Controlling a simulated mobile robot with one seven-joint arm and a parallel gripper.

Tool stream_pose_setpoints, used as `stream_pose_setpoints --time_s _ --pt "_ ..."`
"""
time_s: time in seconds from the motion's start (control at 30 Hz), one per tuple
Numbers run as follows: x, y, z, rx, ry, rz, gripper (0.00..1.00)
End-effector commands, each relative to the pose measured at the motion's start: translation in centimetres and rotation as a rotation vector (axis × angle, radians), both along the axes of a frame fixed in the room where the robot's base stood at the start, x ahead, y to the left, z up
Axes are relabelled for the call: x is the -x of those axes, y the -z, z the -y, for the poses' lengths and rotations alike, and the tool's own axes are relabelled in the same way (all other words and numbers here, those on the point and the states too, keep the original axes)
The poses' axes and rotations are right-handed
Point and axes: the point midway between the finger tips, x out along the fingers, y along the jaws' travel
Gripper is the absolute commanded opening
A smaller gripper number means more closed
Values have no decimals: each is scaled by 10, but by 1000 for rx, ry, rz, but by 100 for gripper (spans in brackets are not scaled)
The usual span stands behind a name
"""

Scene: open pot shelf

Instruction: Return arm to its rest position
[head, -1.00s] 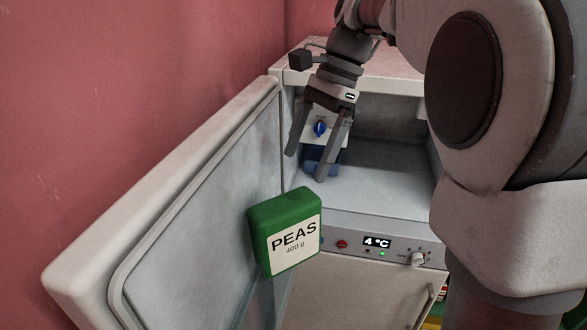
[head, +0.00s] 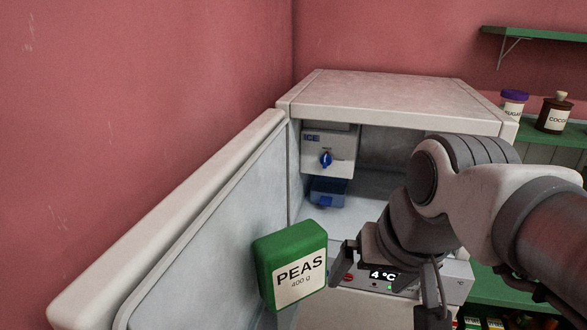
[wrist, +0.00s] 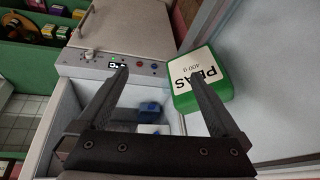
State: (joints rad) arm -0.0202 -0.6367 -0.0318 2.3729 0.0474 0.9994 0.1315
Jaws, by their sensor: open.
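My gripper (head: 388,300) is open and empty, low in front of the fridge's control panel in the head view. Its two fingers show spread apart in the wrist view (wrist: 160,77). My arm reaches in from the right, bent, and hides part of the panel and the compartment's right side. A green peas pack (head: 312,240) with a white label is just left of the gripper, by the inner face of the open door. It also shows in the wrist view (wrist: 218,70), beside the right finger. I cannot tell what supports it.
The open fridge door (head: 150,245) fills the left. The compartment holds an ice unit (head: 340,150) with a blue knob and a blue drawer (head: 328,192) below. A sugar jar (head: 513,103) and a cocoa jar (head: 553,115) stand on a green shelf at right. Space above the fridge is clear.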

Motion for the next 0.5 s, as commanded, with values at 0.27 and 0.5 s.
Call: stream_pose_setpoints --time_s 0.27,0.5 --pt "17 20 6 125 -128 90 100" --pt "17 20 6 125 -130 90 100"
